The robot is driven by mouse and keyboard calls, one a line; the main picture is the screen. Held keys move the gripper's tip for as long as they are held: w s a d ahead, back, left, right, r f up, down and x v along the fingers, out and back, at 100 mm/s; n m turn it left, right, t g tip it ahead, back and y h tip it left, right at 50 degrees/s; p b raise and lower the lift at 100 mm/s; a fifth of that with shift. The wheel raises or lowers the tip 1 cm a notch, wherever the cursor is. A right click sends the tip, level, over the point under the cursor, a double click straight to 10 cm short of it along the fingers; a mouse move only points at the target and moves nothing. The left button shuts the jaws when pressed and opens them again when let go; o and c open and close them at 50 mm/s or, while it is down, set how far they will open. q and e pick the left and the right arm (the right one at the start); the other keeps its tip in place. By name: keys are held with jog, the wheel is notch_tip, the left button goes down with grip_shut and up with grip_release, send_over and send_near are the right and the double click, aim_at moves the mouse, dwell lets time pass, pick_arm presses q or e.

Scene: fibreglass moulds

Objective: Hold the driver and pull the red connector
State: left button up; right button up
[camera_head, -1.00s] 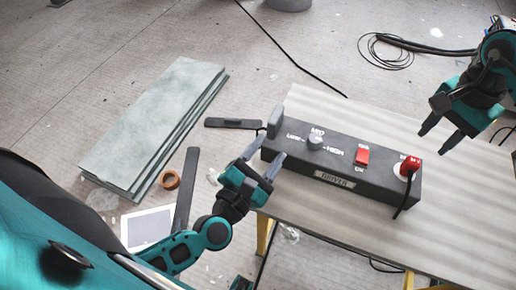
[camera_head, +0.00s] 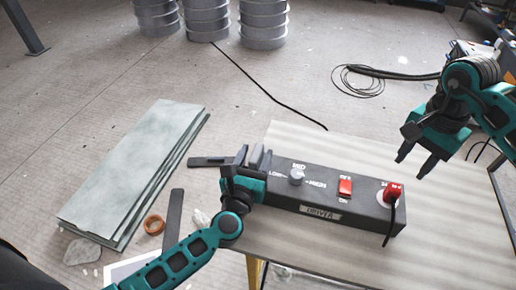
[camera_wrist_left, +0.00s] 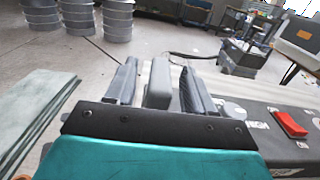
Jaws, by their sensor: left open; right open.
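The driver (camera_head: 285,194), a long dark box with a knob and red switch, lies on the table. The red connector (camera_head: 393,191) is plugged into its top at the right end, with a black cable hanging down the front. My left gripper (camera_head: 254,158) is open at the driver's left end. In the left wrist view, the driver's grey upright end piece (camera_wrist_left: 158,84) stands between its two fingers, with gaps visible. My right gripper (camera_head: 413,168) is open and empty, above and to the right of the red connector, apart from it.
The table (camera_head: 455,235) is bare right of the driver. Greenish slabs (camera_head: 135,170) lie stacked on the floor at left, with an orange tape roll (camera_head: 154,224) beside them. Coiled black cable (camera_head: 358,80) lies behind the table, and metal drums (camera_head: 208,20) stand further back.

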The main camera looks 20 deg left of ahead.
aim_at(392, 193)
pick_arm(q)
jog(key=shift+w, duration=1.45)
grip_shut()
dwell(0.3)
pick_arm(e)
jog(key=shift+o, duration=1.6)
jog(key=shift+f+n, duration=0.15)
jog(key=shift+n, duration=0.55)
notch_tip(392, 193, down, 2)
jog(key=n, duration=0.6)
